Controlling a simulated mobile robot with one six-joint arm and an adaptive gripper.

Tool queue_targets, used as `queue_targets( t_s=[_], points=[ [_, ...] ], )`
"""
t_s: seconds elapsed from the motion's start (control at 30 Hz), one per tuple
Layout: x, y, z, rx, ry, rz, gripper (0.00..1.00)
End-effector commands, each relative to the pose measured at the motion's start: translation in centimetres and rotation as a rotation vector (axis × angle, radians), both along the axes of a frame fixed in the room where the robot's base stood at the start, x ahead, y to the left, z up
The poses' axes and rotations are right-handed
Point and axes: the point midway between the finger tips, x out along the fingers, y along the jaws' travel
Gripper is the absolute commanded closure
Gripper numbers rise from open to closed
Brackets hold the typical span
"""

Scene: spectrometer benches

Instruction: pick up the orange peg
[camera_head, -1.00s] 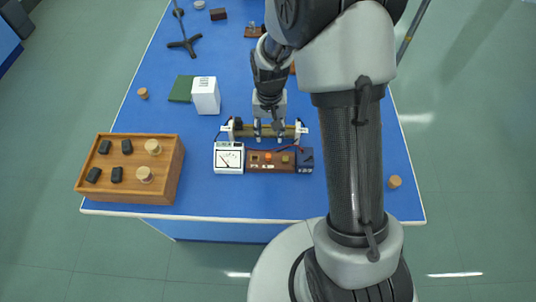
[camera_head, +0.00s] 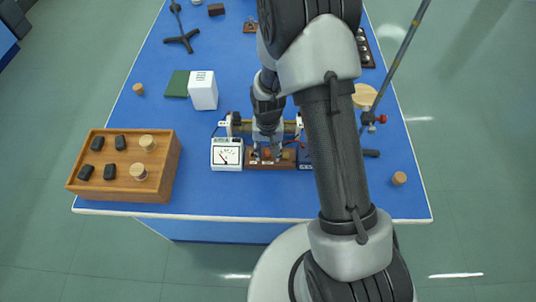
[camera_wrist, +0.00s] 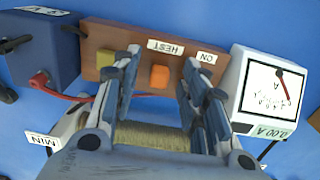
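The orange peg (camera_wrist: 159,76) stands in a brown wooden block (camera_wrist: 120,38) with "HEST" and "ON" labels. A yellowish peg (camera_wrist: 106,60) stands beside it. My gripper (camera_wrist: 161,62) is open, its fingers on either side of the orange peg in the wrist view, with nothing held between them. I cannot tell how far above the peg the tips are. In the head view my gripper (camera_head: 265,150) is over the brown block (camera_head: 284,165), and its fingers partly hide the pegs.
A white meter (camera_head: 227,154) and a dark blue box (camera_wrist: 40,50) flank the block. A wire-wound rheostat (camera_wrist: 150,138) lies under my gripper, with a red wire (camera_wrist: 58,94) near it. A wooden tray (camera_head: 125,187) stands at the left. A stand rod (camera_head: 400,60) rises at the right.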

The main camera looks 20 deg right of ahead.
Motion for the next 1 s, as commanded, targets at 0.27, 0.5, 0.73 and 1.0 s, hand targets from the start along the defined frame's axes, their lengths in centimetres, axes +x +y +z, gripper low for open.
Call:
queue_targets(
  t_s=[0.27,0.5,0.73,1.0],
  points=[
    [0.05,-0.02,0.13,0.000,-0.001,0.000,0.67],
    [0.04,-0.02,0.13,0.000,-0.001,0.000,0.83],
    [0.04,-0.02,0.13,0.000,-0.001,0.000,0.99],
    [0.05,-0.02,0.23,0.000,-0.001,0.000,1.00]
  ],
)
